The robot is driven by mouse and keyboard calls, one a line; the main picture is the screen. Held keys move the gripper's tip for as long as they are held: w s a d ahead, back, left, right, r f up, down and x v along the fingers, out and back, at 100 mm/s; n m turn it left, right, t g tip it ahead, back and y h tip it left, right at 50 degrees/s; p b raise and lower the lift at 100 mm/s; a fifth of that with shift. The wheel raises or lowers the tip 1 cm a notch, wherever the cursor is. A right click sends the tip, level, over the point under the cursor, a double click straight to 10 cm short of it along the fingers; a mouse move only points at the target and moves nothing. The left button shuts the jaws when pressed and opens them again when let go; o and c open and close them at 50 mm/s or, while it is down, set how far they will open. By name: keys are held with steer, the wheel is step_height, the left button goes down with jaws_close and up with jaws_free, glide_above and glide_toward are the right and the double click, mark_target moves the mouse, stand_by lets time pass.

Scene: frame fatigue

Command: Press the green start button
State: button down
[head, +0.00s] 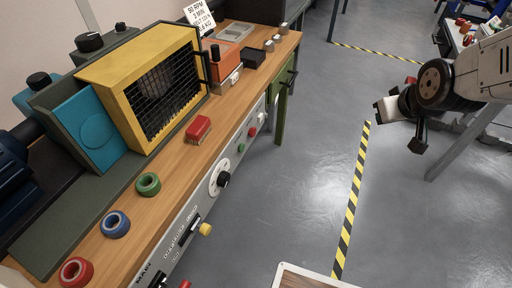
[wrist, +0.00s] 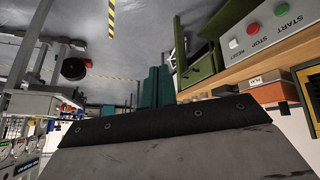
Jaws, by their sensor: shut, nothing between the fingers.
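The green start button (head: 241,148) is on the pale front panel of the workbench, in the middle of the head view. In the wrist view the panel appears upside down, and the green button (wrist: 281,10) beside the word START is at the top right. The red stop button (head: 252,132) is close to it. My gripper (head: 381,111) is at the right of the head view, over the floor and well apart from the panel. In the wrist view its teal fingers (wrist: 157,86) are shut and empty.
The wooden workbench (head: 170,170) carries a yellow caged machine (head: 150,85), a red block (head: 198,129) and coloured rings. A dial (head: 221,180) and a yellow knob (head: 205,229) project from its front panel. Open floor (head: 300,170) lies between bench and gripper.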

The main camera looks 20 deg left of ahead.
mark_target(242, 148)
steer(key=w+a+f+n+t+y, duration=0.2)
steer(key=a+f+n, duration=0.1)
steer(key=a+f, duration=0.7)
steer(key=w+a+f+n+t+y, duration=0.1)
steer(key=w+a+f+n+y, duration=0.15)
steer(key=a+f, duration=0.7)
steer(key=s+a+f+n+t+y, duration=0.1)
steer(key=s+a+f+n+y, duration=0.1)
steer(key=s+a+f, duration=0.3)
step_height(242, 148, down, 2)
steer(key=shift+s+f+y, duration=0.1)
steer(key=shift+s+y, duration=0.45)
steer(key=shift+s, duration=0.05)
steer(key=shift+a+n, duration=0.1)
steer(key=shift+n, duration=0.15)
steer(key=a, duration=0.8)
steer(key=shift+w+a, duration=0.35)
steer(key=shift+a, duration=0.15)
steer(key=shift+a, duration=0.25)
